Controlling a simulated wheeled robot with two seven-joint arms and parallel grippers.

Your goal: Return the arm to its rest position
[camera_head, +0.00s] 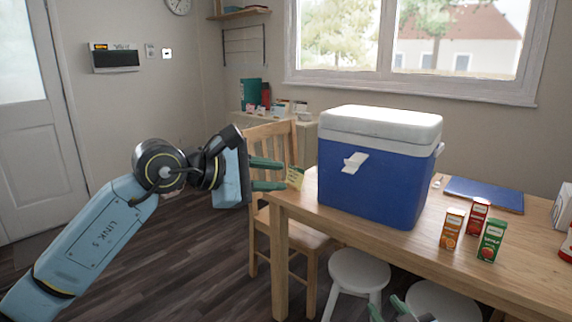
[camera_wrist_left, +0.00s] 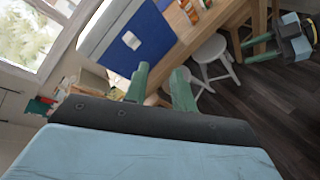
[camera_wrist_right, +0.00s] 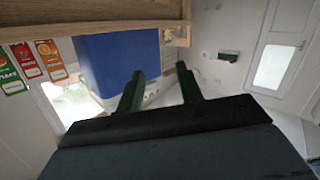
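My left arm reaches in from the left in the head view. Its gripper (camera_head: 275,174) has two green fingers held apart with nothing between them, at the table's left end beside the cool box. The left wrist view shows the same fingers (camera_wrist_left: 160,86) apart and empty. Only the green fingertips of my right gripper (camera_head: 388,310) show at the bottom of the head view, in front of the table and low down. The right wrist view shows its fingers (camera_wrist_right: 160,88) apart and empty, and the left wrist view shows this gripper from outside (camera_wrist_left: 256,46).
A blue cool box (camera_head: 365,185) with a white lid stands on the wooden table (camera_head: 345,220). Three cartons (camera_head: 478,217) stand at right. A chair (camera_head: 290,235) and white stools (camera_head: 355,270) crowd the table; floor at left is clear.

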